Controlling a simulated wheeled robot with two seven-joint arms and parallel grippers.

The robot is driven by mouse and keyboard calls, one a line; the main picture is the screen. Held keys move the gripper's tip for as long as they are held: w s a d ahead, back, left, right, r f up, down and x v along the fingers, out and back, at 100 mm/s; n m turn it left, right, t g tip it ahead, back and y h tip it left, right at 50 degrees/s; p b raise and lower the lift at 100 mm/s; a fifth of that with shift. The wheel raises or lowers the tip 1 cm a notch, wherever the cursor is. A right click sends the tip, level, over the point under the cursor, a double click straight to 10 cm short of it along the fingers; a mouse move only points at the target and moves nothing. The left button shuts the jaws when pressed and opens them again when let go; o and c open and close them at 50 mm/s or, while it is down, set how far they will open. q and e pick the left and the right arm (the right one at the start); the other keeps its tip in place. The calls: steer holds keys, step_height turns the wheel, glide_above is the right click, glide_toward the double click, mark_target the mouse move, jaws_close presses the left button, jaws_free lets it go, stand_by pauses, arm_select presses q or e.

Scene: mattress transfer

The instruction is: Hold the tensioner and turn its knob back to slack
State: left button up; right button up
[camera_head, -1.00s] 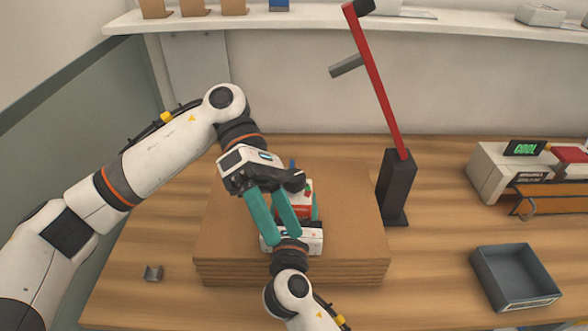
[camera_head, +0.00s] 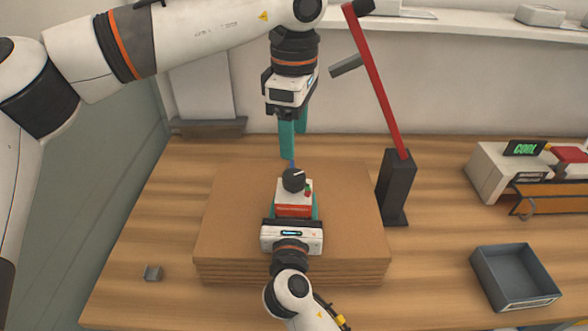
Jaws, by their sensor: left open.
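The tensioner (camera_head: 293,198) is a small red and white box on the stacked brown boards. Its dark round knob (camera_head: 293,181) sits on top with a pale pointer line. A small green and red mark shows at the box's right side. My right gripper (camera_head: 294,210) comes from the front with its teal fingers along the sides of the box, shut on it; its palm hides the box's near face. My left gripper (camera_head: 294,145) hangs above and behind the knob, teal fingers pointing down, open and empty, apart from the knob.
The board stack (camera_head: 350,225) lies on the wooden table (camera_head: 430,240). A black post with a red arm (camera_head: 397,185) stands right of it. A grey tray (camera_head: 515,278) and a machine with a "COOL" display (camera_head: 523,148) are at the right.

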mark_target(294, 174)
arm_select(q)
step_height(294, 174, down, 9)
steer(key=shift+r, duration=0.1)
arm_select(e)
steer(key=shift+r, duration=0.15)
arm_select(q)
steer(key=c, duration=1)
